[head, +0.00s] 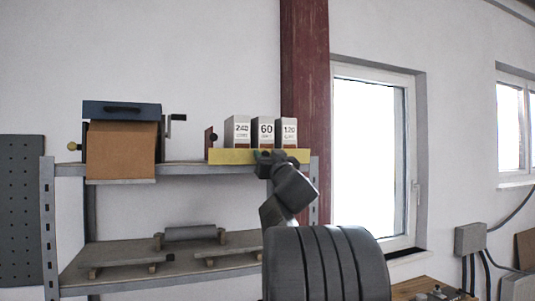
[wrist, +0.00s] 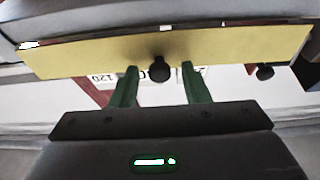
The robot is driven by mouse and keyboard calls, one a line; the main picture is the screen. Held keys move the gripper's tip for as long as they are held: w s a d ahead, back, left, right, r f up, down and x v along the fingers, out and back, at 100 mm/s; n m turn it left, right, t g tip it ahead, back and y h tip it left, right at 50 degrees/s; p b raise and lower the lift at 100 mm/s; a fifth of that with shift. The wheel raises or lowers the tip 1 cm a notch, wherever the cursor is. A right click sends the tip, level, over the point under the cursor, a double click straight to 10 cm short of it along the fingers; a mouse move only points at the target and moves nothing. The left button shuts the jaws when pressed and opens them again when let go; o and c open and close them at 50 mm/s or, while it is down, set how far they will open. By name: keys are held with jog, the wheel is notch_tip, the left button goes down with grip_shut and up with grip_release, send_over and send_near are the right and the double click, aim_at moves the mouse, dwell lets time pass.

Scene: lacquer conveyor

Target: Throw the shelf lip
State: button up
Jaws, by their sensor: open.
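The shelf lip (head: 232,157) is a yellow strip standing upright along the upper shelf's front edge, across the bottoms of three boxes. It also spans the wrist view (wrist: 90,52), with a round black knob (wrist: 160,72) near its middle. My gripper (wrist: 159,67) is open, its two green fingers pointing at the lip, one on each side of the knob. I see a gap between the knob and each finger; whether the fingertips touch the lip I cannot tell. In the head view my gripper (head: 264,157) is in front of the lip and its fingers are mostly hidden.
The boxes 240 (head: 237,131), 60 (head: 263,131) and 120 (head: 289,131) stand behind the lip. A blue-topped brown unit with a crank (head: 121,140) stands further left. A roller (head: 190,232) lies on the lower shelf.

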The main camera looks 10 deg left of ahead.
jog(key=shift+w, duration=0.1)
grip_shut()
